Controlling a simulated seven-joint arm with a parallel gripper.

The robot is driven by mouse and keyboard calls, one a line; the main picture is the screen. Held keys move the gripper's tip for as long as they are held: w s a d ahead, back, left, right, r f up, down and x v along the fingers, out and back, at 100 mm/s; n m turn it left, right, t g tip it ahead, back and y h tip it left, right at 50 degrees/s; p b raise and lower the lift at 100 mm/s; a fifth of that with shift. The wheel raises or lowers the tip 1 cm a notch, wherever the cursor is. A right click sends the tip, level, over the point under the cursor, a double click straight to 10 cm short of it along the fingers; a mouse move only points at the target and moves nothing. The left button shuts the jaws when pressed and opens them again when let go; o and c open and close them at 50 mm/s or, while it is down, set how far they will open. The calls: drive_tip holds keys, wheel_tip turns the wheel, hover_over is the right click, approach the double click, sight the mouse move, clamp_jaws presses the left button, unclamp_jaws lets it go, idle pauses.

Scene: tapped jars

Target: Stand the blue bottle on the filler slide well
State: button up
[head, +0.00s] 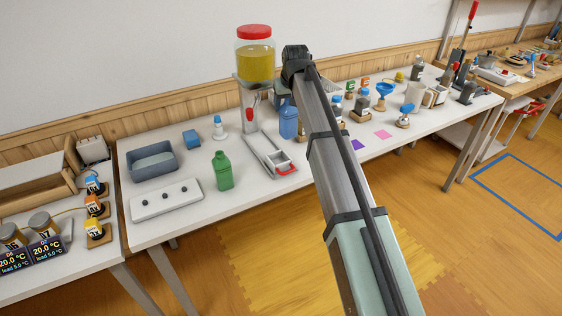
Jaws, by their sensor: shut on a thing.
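The blue bottle (288,122) is upright just right of the filler column, partly beside my arm. My gripper (284,98) is at the bottle's top, shut on it; the fingers are mostly hidden behind my wrist and arm. I cannot tell whether the bottle's base touches the table. The filler has a jar of yellow liquid with a red lid (255,54) above a column with a red tap lever (250,113). The filler slide (264,150) is a pale track running toward the front, with a red handle (286,168) at its near end. I see no bottle on the slide.
A green bottle (223,170) stands left of the slide. A grey tub (153,161), a white panel with dark knobs (166,200) and a blue block (192,138) are further left. Several small jars and a blue funnel (384,89) stand right of my arm.

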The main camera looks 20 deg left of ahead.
drive_tip(key=s+a, duration=0.3)
drive_tip(key=s, duration=0.2)
wheel_tip(320, 180, down, 10)
drive_tip(key=shift+d, duration=0.45)
drive_tip(key=shift+w, duration=0.1)
drive_tip(key=o, duration=1.5)
drive_tip(key=shift+r, duration=0.1)
drive_tip(key=v, duration=1.2)
drive_tip(key=shift+w+r, duration=0.1)
